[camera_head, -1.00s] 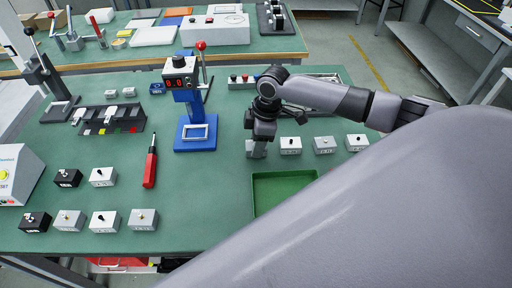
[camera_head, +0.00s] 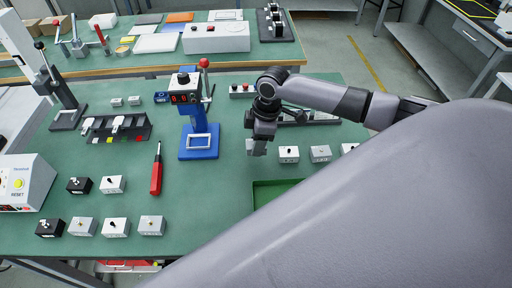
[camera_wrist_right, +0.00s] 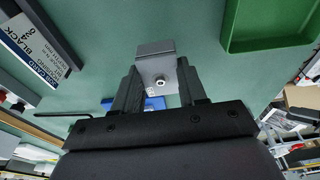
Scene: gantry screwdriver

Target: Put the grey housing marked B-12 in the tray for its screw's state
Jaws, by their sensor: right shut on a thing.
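My right gripper (camera_head: 258,140) is shut on a grey housing (camera_head: 256,148), which hangs over the green table. In the wrist view the housing (camera_wrist_right: 155,50) sits between the fingers of my right gripper (camera_wrist_right: 158,78), with a round screw head or hole on its near face. No B-12 mark is readable. A green tray (camera_head: 262,186) lies just in front of the gripper, partly hidden by my arm; its corner shows in the wrist view (camera_wrist_right: 228,42), apart from the housing. My left gripper is out of view.
A blue stand (camera_head: 199,152) with a red-digit display is left of the gripper. Other housings stand to its right (camera_head: 288,154) and at the front left (camera_head: 151,225). A red screwdriver (camera_head: 156,178) lies between. A labelled tray edge (camera_wrist_right: 38,45) shows in the wrist view.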

